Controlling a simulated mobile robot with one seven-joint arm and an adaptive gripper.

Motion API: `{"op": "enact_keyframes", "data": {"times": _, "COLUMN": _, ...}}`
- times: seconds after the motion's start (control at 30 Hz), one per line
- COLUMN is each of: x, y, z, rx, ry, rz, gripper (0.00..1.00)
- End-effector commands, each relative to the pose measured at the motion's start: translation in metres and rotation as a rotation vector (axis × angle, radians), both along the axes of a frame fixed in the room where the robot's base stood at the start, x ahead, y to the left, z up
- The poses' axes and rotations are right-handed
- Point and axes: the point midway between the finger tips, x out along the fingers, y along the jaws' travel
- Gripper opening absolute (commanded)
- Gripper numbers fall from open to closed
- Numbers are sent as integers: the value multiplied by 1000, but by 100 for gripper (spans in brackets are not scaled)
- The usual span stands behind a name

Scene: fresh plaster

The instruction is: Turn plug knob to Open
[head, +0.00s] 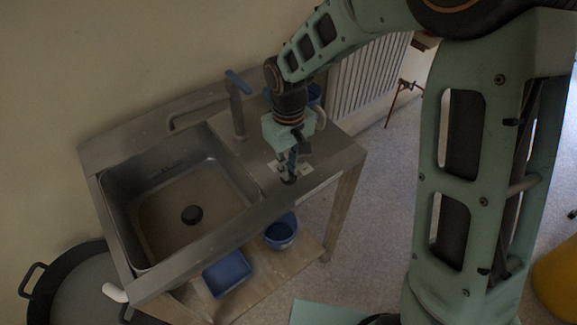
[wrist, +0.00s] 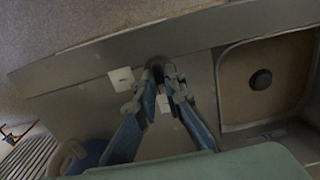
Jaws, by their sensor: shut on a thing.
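The plug knob is a small dark knob on the steel counter to the right of the sink basin, in the head view (head: 289,179). In the wrist view the knob (wrist: 155,65) sits at the counter's front edge, between my fingertips. My gripper (head: 291,172) points down at it, and its two blue fingers close around the knob in the wrist view (wrist: 162,76). The fingers hide part of the knob, so I cannot read which way it is turned. Small white labels (wrist: 121,79) lie beside it, their writing too small to read.
The sink basin (head: 150,215) has a dark drain (head: 192,214). A blue-handled tap (head: 238,105) stands behind it. A blue bowl (head: 281,232) and a blue tray (head: 227,274) are on the lower shelf. A large dark pan (head: 75,290) is at lower left. A radiator (head: 368,72) stands behind.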

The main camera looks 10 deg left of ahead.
Motion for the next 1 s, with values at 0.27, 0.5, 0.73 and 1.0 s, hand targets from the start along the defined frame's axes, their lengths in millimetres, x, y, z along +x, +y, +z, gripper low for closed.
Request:
{"op": "enact_keyframes", "data": {"times": 0.27, "x": 1, "y": 1, "z": 1, "rx": 2, "ry": -3, "rz": 21, "gripper": 0}}
{"op": "enact_keyframes", "data": {"times": 0.5, "x": 1, "y": 1, "z": 1, "rx": 2, "ry": -3, "rz": 20, "gripper": 11}}
{"op": "enact_keyframes", "data": {"times": 0.73, "x": 0, "y": 0, "z": 0, "rx": 2, "ry": -1, "rz": 18, "gripper": 27}}
{"op": "enact_keyframes", "data": {"times": 1.0, "x": 1, "y": 0, "z": 6, "rx": 2, "ry": -3, "rz": 17, "gripper": 27}}
